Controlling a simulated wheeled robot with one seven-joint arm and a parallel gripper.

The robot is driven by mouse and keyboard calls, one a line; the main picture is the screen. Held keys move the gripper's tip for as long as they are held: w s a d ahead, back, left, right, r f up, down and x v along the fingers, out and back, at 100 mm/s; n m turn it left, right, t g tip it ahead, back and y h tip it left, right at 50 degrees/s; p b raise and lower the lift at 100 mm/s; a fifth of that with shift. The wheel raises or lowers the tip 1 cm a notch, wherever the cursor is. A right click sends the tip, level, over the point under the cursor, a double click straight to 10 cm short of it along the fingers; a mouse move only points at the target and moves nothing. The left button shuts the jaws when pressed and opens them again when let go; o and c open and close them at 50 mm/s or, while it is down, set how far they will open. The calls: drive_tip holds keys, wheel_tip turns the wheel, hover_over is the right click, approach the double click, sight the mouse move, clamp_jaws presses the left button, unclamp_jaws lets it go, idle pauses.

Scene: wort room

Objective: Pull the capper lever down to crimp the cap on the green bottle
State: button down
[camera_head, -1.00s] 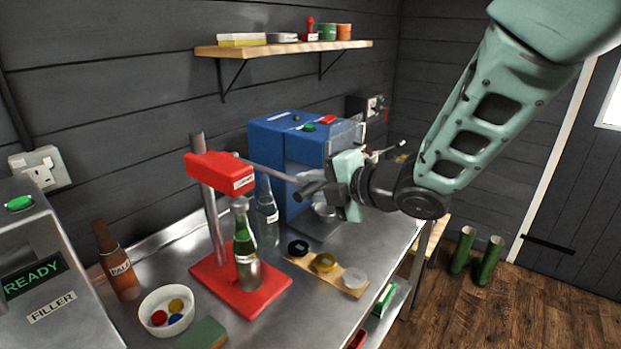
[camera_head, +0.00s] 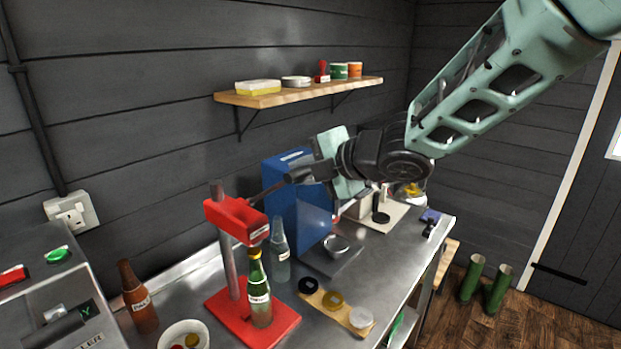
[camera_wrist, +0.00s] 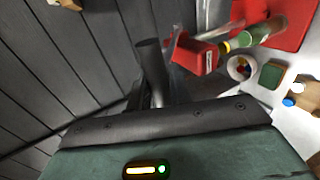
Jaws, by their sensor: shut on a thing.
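The red capper head (camera_head: 237,219) sits on a grey post above a red base (camera_head: 228,302). Its lever (camera_head: 270,190) slopes up to the right from the head to my gripper (camera_head: 298,176), which is shut on the lever's end. The green bottle (camera_head: 260,300) stands upright on the red base under the head, with a gold cap (camera_head: 254,253) on its mouth. In the wrist view the red head (camera_wrist: 193,55), the bottle (camera_wrist: 262,31) and the dark lever grip (camera_wrist: 150,72) show beyond the jaw; the fingertips themselves are mostly hidden.
A clear bottle (camera_head: 279,255) and a blue machine (camera_head: 283,195) stand behind the capper. A brown bottle (camera_head: 138,298) and a white bowl (camera_head: 182,334) are at left. A wooden strip with lids (camera_head: 333,303) lies in front right. A shelf (camera_head: 300,92) hangs above.

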drive_tip(key=shift+w+a+r, duration=0.15)
drive_tip(key=shift+a+r, duration=0.05)
drive_tip(key=shift+r, duration=0.3)
drive_tip(key=c, duration=1.3)
unclamp_jaws()
drive_tip(key=shift+a, duration=0.1)
drive_tip(key=shift+c, duration=0.2)
drive_tip(key=shift+f, duration=0.1)
drive_tip(key=shift+d, duration=0.35)
drive_tip(key=b+v, duration=0.1)
drive_tip(key=v, duration=1.6)
drive_tip(key=shift+b, duration=0.3)
drive_tip(key=shift+a, duration=0.1)
